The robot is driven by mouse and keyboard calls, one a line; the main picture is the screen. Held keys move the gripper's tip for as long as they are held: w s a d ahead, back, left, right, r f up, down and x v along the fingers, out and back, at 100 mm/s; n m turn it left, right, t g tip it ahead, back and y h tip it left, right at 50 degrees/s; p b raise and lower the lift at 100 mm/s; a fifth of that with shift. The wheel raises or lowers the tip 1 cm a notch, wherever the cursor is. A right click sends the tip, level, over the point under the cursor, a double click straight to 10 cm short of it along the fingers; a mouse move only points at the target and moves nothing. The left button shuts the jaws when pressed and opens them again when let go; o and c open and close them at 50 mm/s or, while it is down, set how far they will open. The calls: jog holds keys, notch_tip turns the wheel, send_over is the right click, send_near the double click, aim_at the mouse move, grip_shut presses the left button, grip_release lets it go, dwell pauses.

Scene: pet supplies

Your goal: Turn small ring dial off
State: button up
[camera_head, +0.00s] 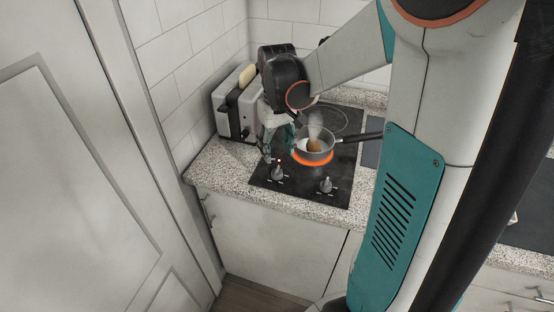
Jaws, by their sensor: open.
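The black cooktop (262,182) is set in the speckled counter and has two knobs on its front strip, a left knob (277,174) and a right knob (326,185). One burner glows orange (298,157) under a small pot (329,146) that holds something brown and gives off steam. I cannot tell for sure which knob is the small ring dial. My gripper (268,158) hangs over the left side of the cooktop, just behind and above the left knob, fingers pointing down. It is open and seems to hold nothing. Its fingertips are small and partly unclear.
A toaster (231,112) with bread (248,76) stands at the back left, close to my gripper. The pot's dark handle (362,137) points right. Tiled walls (185,50) close the corner. The counter's front strip (215,166) is clear.

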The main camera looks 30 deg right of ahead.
jog(key=shift+r, duration=1.7)
jog(key=shift+s, duration=0.1)
